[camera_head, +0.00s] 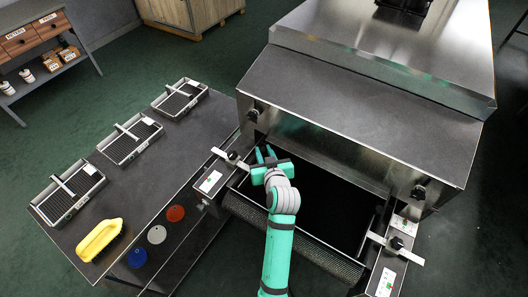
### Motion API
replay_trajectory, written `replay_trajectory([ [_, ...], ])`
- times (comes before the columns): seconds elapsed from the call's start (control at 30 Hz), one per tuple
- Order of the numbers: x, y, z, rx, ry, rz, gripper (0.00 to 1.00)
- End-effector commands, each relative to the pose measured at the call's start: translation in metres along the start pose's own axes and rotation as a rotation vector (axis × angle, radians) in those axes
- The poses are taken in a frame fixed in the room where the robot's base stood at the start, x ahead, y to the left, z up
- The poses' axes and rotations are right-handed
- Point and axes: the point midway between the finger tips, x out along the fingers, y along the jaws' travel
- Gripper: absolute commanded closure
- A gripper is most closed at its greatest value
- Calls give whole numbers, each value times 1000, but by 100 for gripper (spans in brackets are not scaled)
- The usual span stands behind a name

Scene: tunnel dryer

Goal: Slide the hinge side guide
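My gripper (265,152) is green and points at the left part of the dryer mouth. Its two fingertips show apart with nothing seen between them. A left guide (232,157) with a pale bar and black knob sits just left of my gripper, apart from it as far as I can see. A right guide (397,244) with a similar bar and knob stands at the right side of the belt. I cannot tell which of the two is on the hinge side. The dark belt (325,200) runs into the dryer, partly hidden by my arm.
The steel dryer (370,110) stands behind, with black knobs on its front. A shelf bench (35,40) stands far left. Green floor lies between.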

Motion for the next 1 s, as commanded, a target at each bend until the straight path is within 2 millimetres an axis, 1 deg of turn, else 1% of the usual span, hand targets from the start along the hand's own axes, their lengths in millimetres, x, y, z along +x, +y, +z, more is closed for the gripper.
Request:
replay_trajectory([
  [0.3, 1, -1, -1, 0, 0, 1, 100],
  [0.33, 1, -1, -1, 0, 0, 1, 74],
  [0.4, 1, -1, -1, 0, 0, 1, 61],
  [0.67, 1, -1, -1, 0, 0, 1, 61],
  [0.77, -2, -1, 0, 0, 0, 1, 61],
  [0.87, -13, -1, 0, 1, 0, 2, 61],
  [1.0, -37, 0, 0, 1, 0, 3, 61],
])
